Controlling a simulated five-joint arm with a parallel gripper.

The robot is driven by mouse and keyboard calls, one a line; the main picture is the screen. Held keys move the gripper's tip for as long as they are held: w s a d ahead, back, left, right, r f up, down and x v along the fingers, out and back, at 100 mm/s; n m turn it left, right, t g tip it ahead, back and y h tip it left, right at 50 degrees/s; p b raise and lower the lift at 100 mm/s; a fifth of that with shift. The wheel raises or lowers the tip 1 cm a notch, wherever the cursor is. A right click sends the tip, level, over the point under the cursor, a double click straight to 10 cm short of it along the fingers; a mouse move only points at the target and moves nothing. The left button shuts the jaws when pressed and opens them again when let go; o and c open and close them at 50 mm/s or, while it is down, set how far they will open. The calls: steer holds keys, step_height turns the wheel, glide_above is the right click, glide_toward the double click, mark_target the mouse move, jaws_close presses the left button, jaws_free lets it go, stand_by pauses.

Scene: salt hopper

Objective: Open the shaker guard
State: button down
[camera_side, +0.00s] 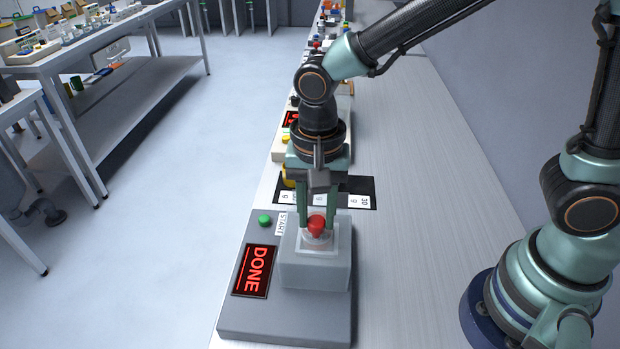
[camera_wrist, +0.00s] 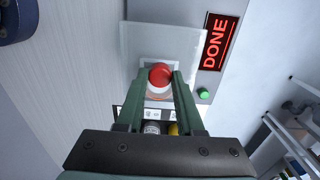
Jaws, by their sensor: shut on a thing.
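The shaker is a grey unit (camera_side: 285,320) on the bench with a red DONE display (camera_side: 254,270) and a green button (camera_side: 264,220); the display also shows in the wrist view (camera_wrist: 220,41). A pale, see-through box-like guard (camera_side: 315,272) stands on it, and its flat face shows in the wrist view (camera_wrist: 158,36). A red knob-like top (camera_side: 316,223) with a pale round part below is at its middle; I cannot tell if it belongs to the guard. My gripper (camera_side: 317,218) points down, its green fingers shut on the red top from both sides, also in the wrist view (camera_wrist: 160,78).
A black strip with white numbered labels (camera_side: 345,199) lies just behind the shaker. Another device (camera_side: 282,150) with a red display stands farther along the bench. The bench to the right (camera_side: 415,260) is clear. Side tables with equipment stand at the left (camera_side: 85,45).

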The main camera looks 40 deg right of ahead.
steer(key=s+a, duration=0.4)
steer(key=shift+s+a, duration=0.35)
steer(key=shift+a, duration=0.05)
steer(key=shift+r, duration=0.1)
steer(key=c, duration=0.5)
jaws_free()
steer(key=shift+c, duration=0.2)
step_height(320, 180, up, 12)
steer(key=shift+d, duration=0.1)
